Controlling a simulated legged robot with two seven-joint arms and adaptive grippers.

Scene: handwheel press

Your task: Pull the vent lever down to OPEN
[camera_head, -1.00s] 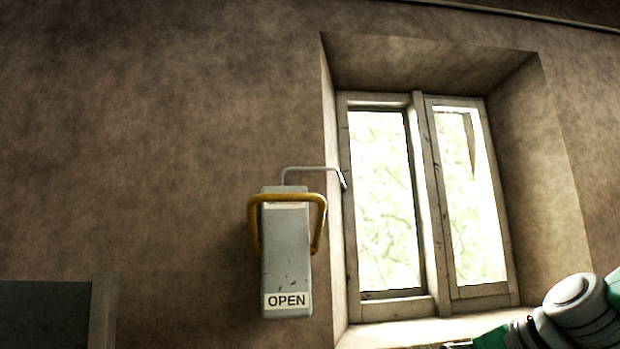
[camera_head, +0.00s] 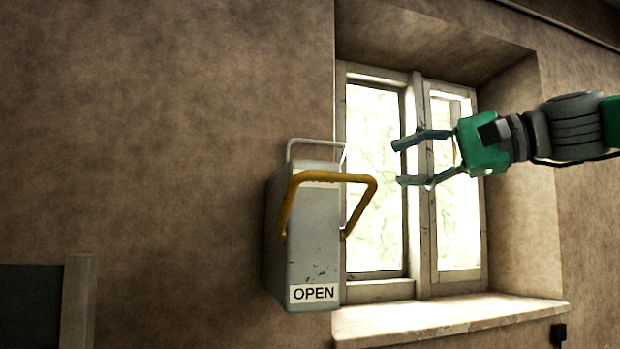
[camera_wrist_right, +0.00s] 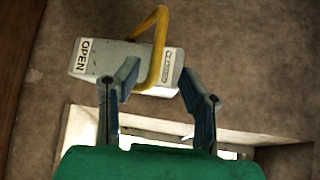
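The vent lever (camera_head: 331,178) is a yellow U-shaped handle on a grey box (camera_head: 313,240) fixed to the wall. Its crossbar stands out near the top of the box, well above the OPEN label (camera_head: 314,293). My right gripper (camera_head: 398,164) is open and empty, to the right of the lever and apart from it, with its fingers pointing left. In the right wrist view the lever (camera_wrist_right: 158,50) lies beyond the spread fingertips (camera_wrist_right: 157,70), and a CLOSED label (camera_wrist_right: 166,81) shows by its crossbar end. My left gripper is not in view.
A window (camera_head: 375,185) in a deep recess is behind my right gripper, with a sill (camera_head: 440,316) below. A dark panel (camera_head: 30,305) is at lower left. The wall left of the box is bare.

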